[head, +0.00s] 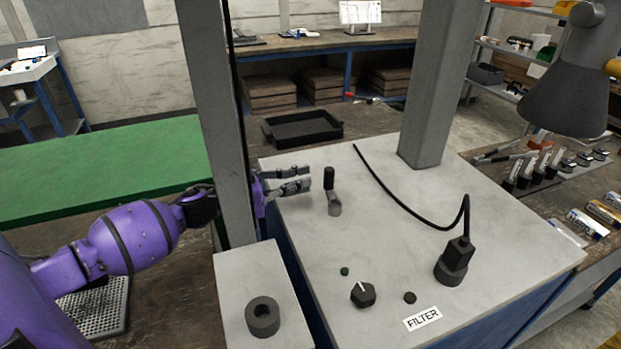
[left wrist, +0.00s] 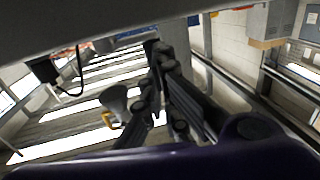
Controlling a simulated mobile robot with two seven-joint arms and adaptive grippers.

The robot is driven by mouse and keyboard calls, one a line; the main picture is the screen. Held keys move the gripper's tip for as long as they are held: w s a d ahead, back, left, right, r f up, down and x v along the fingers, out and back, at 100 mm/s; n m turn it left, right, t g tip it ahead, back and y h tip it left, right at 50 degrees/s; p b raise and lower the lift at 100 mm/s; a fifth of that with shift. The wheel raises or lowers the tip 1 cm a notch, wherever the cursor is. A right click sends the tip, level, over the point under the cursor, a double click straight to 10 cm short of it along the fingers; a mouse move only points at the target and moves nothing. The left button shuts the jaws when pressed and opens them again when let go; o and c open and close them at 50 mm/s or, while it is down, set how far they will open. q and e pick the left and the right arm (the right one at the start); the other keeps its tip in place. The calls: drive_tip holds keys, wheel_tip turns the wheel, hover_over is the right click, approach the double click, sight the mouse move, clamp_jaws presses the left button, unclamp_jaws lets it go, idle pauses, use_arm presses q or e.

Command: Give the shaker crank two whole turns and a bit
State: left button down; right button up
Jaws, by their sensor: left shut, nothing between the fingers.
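The shaker crank has a black upright handle (head: 329,178) and a short grey arm and hub (head: 334,205). It stands on the pale top of the cabinet (head: 390,265), left of the grey post. My left gripper (head: 306,178) is shut and empty. Its fingertips point right at the black handle, a small gap left of it. My right gripper is not in view.
A grey upright (head: 222,120) stands between my left forearm and hand. A thick post (head: 430,90) rises behind the crank. A black cable (head: 410,207) runs to a plug (head: 455,258). A dial (head: 363,294) and FILTER label (head: 423,318) are at the front. A black tray (head: 302,128) lies behind.

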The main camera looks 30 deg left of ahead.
sight(332, 187)
use_arm(q)
drive_tip(key=shift+x, duration=1.4)
drive_tip(key=shift+w, duration=0.1)
drive_tip(key=shift+w+d+r+p, duration=0.2)
drive_tip(key=shift+w+p, duration=0.2)
drive_tip(key=shift+w, duration=0.2)
drive_tip(key=shift+w+d, duration=0.1)
drive_tip(key=shift+w, duration=0.2)
drive_tip(key=shift+f, duration=0.25)
drive_tip(key=shift+s, duration=0.1)
